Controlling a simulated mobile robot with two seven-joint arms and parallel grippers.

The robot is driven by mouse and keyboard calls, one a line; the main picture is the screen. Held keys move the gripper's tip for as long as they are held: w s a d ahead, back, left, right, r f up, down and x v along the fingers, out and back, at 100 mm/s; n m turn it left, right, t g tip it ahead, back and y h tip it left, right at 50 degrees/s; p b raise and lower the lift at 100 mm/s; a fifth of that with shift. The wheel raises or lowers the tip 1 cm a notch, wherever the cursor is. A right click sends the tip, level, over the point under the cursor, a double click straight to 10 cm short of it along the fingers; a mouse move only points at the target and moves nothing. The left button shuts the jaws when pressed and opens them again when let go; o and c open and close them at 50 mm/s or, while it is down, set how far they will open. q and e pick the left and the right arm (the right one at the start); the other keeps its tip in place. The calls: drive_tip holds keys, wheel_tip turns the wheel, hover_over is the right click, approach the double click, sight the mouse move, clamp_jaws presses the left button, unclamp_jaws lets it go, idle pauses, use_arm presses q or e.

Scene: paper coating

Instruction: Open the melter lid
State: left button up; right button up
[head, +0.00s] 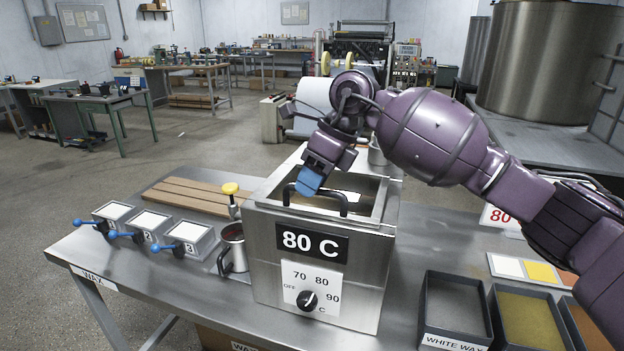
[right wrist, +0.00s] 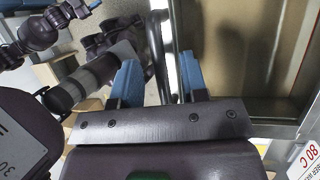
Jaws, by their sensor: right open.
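The melter (head: 318,260) is a steel box with an 80 C display and a dial, standing on the steel table. A black arched handle (head: 314,193) sits at the front of its top, inside the raised rim. A brownish flat surface shows behind the handle; I cannot tell whether it is the lid or the inside. My right gripper (head: 310,180) is at the handle, its blue fingertips pointing down. In the right wrist view its fingers (right wrist: 160,85) are apart, with the black handle bar (right wrist: 157,50) between them. Contact is unclear. My left gripper is not in the head view.
A steel mug (head: 233,248) and numbered blocks with blue levers (head: 190,233) stand left of the melter. A slatted wooden board (head: 185,195) lies behind them. Wax trays (head: 455,305) stand at the right front. My right arm covers the table's right part.

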drive_tip(key=c, duration=0.7)
clamp_jaws()
